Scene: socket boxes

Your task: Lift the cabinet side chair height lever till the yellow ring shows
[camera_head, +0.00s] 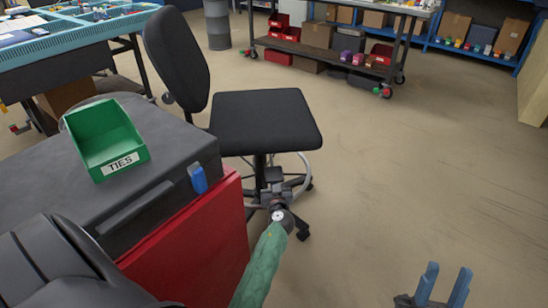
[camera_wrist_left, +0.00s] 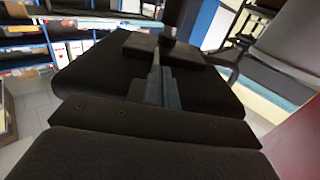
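The black chair has a flat seat (camera_head: 265,120) and a tilted backrest (camera_head: 177,62). It stands beside the red cabinet (camera_head: 200,255). I cannot make out its height lever or a yellow ring. My left arm reaches under the near edge of the seat, and its gripper is hard to see there. In the left wrist view the grey-blue fingers of my left gripper (camera_wrist_left: 160,75) lie close together, pointing at dark chair parts. I cannot tell whether anything is between them. My right gripper (camera_head: 446,285) is open and empty over the floor at the lower right, away from the chair.
A green TIES bin (camera_head: 105,140) stands on the dark box top (camera_head: 45,175) beside the chair. A blue latch (camera_head: 198,178) is on that box. A wheeled shelf cart (camera_head: 330,55) and blue shelving (camera_head: 470,48) stand behind. The floor (camera_head: 430,160) to the right is clear.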

